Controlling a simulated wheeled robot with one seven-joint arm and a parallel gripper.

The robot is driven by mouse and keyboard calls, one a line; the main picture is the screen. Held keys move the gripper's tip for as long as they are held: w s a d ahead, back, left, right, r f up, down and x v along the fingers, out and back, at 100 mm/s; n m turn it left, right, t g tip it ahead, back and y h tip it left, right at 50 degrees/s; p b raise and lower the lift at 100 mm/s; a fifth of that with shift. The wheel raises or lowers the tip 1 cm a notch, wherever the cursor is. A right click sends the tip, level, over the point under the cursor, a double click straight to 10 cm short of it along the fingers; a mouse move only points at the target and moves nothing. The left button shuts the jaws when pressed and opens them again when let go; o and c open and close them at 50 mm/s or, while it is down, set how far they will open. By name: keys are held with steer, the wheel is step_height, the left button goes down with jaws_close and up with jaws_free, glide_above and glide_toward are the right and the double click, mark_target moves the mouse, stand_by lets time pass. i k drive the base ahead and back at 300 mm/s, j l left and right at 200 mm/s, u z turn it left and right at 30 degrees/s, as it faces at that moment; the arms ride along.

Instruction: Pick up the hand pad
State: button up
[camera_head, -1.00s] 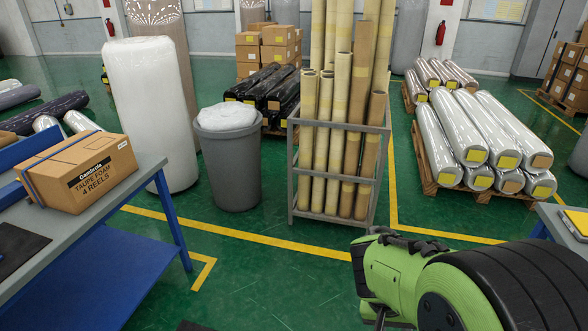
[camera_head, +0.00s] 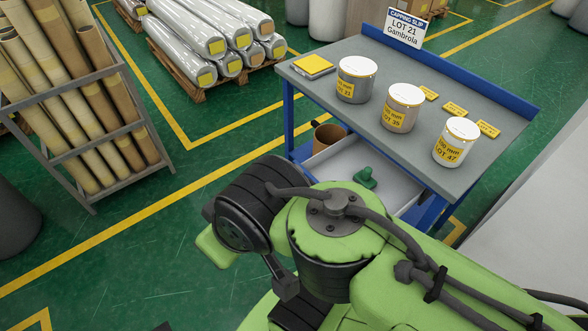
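A small dark green thing with a raised grip (camera_head: 365,178) lies in a white tray or drawer (camera_head: 395,192) under the grey tabletop of a blue-framed bench (camera_head: 440,80). It may be the hand pad; it is too small to be sure. A flat yellow-topped pad (camera_head: 312,64) lies on the bench top at its left corner. My green and black arm fills the lower middle of the view, in front of the bench. I cannot make out my gripper's fingers.
Three labelled cans stand on the bench, one (camera_head: 357,80) at its left, beside small yellow blocks (camera_head: 455,109) and a sign (camera_head: 402,27). A brown tube (camera_head: 328,137) stands below. A rack of tubes (camera_head: 100,120) and a pallet of rolls (camera_head: 205,40) stand left. Green floor between is clear.

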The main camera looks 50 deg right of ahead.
mark_target(366, 176)
steer(key=z, duration=0.4)
steer(key=l+z, duration=0.1)
steer(key=z, duration=1.1)
steer(key=i+z, duration=0.1)
steer(key=z, duration=0.3)
